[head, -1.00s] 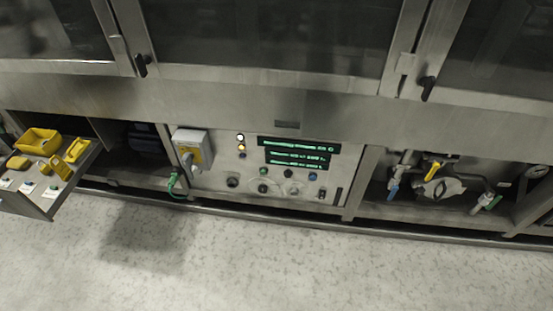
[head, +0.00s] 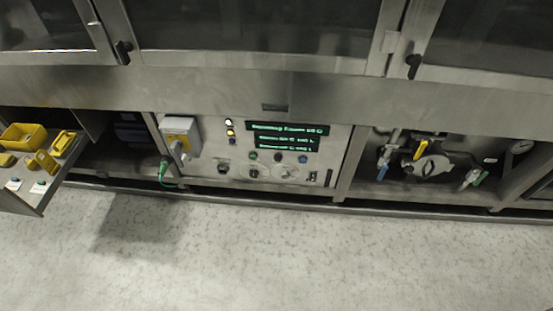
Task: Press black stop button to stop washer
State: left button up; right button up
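The washer's control panel (head: 240,136) is on the lower front of the machine, in the middle of the head view. A small black button (head: 278,157) sits below the lit displays, in a row between a green button (head: 253,155) and a blue button (head: 303,159). Nothing covers the black button. The displays (head: 287,134) show green text, too small to read surely. Neither of my grippers is in view.
A grey box with a yellow plate and rotary switch (head: 180,136) sticks out left of the panel. A side table (head: 48,186) with yellow containers is at far left. Pipes and valves (head: 428,164) are in an open bay at right. The speckled floor (head: 300,260) in front is clear.

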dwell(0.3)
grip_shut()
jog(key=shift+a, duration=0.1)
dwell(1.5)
